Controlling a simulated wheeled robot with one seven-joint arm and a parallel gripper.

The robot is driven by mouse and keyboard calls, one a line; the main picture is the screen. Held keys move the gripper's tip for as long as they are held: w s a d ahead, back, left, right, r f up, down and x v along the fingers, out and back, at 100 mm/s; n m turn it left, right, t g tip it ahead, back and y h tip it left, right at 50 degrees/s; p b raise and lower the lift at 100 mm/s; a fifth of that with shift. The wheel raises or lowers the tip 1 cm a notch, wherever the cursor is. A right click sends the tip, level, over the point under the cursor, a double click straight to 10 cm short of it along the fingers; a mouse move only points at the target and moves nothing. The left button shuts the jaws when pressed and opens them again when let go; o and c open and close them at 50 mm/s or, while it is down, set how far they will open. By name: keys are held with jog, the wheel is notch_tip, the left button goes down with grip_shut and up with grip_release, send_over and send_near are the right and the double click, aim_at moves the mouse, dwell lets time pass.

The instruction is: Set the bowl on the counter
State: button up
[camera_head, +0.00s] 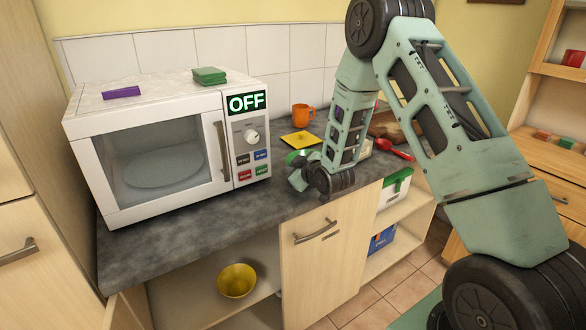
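A yellow bowl (237,280) sits upright on the shelf inside the open lower cabinet, below the counter (190,222). My arm reaches down from the upper right over the counter. My gripper (297,180) is low over the counter, right of the microwave, well above and to the right of the bowl. Its fingers are small and partly hidden by the wrist, so I cannot tell if they are open or shut. A green and white item (298,156) shows just behind the gripper, partly covered.
A white microwave (160,150) reading OFF fills the counter's left side. An orange mug (303,115), a yellow square (300,140) and a red spoon (394,149) lie farther back. The counter's front strip is clear.

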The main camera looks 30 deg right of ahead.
jog(key=o, duration=0.4)
jog(key=shift+c, duration=0.2)
